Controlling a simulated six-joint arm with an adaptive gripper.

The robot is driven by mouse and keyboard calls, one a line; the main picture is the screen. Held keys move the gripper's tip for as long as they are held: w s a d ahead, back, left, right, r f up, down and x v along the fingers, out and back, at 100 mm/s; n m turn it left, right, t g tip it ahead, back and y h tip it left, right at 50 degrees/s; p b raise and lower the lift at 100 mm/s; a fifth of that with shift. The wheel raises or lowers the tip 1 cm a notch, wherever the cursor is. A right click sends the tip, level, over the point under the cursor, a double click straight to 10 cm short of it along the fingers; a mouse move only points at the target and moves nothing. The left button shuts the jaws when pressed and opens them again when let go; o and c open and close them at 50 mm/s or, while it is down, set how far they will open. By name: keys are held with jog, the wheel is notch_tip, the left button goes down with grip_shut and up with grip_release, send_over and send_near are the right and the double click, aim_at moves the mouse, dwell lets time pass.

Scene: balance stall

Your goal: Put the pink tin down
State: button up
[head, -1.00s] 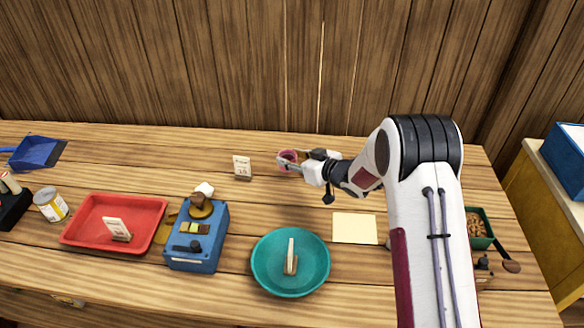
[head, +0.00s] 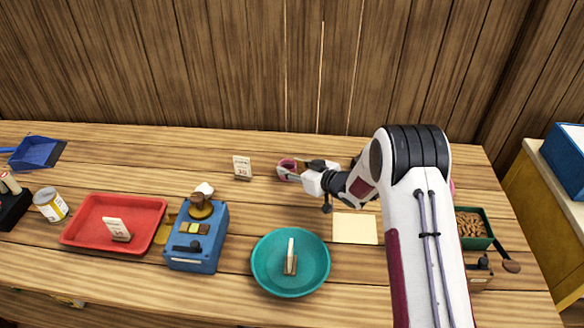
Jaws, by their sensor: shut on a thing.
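The pink tin (head: 286,166) is at the back middle of the wooden counter, to the right of a small white card. My gripper (head: 296,170) is shut on the pink tin, reaching in from the right. The gripper covers part of the tin. I cannot tell whether the tin's base touches the counter or hangs just above it.
A white card (head: 242,167) stands left of the tin. In front are a teal dish (head: 262,277), a pale yellow sheet (head: 355,229), a blue scale (head: 205,250) and a red tray (head: 80,232). A green box (head: 478,242) is at right. The back counter is mostly clear.

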jog(key=shift+f, duration=0.1)
jog(key=o, duration=1.2)
jog(key=shift+s+d+r, duration=0.35)
jog(key=shift+d, duration=0.05)
jog(key=shift+v, duration=5.45)
jog(key=shift+r, duration=0.1)
